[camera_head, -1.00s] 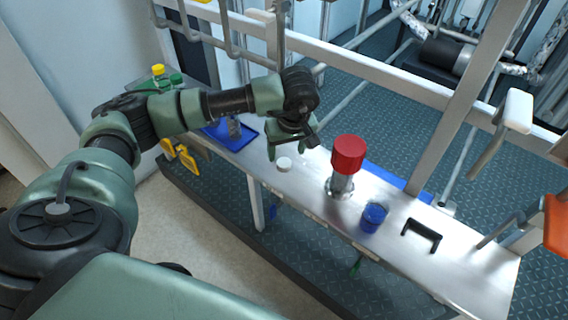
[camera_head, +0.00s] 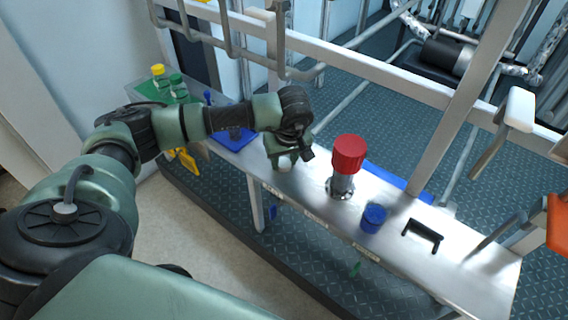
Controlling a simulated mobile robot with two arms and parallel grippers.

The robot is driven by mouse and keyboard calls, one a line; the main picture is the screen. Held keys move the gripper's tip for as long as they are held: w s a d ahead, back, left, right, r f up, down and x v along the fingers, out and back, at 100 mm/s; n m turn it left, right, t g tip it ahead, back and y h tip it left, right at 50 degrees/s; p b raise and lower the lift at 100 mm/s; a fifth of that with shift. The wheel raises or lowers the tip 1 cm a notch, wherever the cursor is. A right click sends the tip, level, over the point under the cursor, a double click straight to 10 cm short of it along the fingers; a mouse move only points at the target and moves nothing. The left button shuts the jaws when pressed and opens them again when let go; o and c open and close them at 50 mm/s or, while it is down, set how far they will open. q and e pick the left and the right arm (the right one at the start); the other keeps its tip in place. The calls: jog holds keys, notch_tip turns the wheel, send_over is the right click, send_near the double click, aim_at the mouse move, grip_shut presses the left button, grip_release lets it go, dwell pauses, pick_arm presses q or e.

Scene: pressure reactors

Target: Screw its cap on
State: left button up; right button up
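A small white cap (camera_head: 285,166) lies on the metal bench, partly hidden by my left gripper. My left gripper (camera_head: 286,159) is low over the bench, pointing down, with its fingers around or just beside the cap. I cannot tell whether they touch it. A clear glass vessel (camera_head: 235,133) stands at the blue tray, mostly hidden behind my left forearm. My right gripper is not in view.
A red-topped metal cylinder (camera_head: 348,155) stands upright right of the gripper. A blue tray (camera_head: 240,144) and yellow-capped (camera_head: 158,72) and green-capped (camera_head: 177,84) bottles are at left. A railing runs behind.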

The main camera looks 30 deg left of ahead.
aim_at(284, 163)
pick_arm(q)
grip_shut()
jog(key=shift+r, duration=0.25)
notch_tip(284, 163, up, 10)
jog(key=p, duration=0.1)
jog(key=shift+f, duration=0.2)
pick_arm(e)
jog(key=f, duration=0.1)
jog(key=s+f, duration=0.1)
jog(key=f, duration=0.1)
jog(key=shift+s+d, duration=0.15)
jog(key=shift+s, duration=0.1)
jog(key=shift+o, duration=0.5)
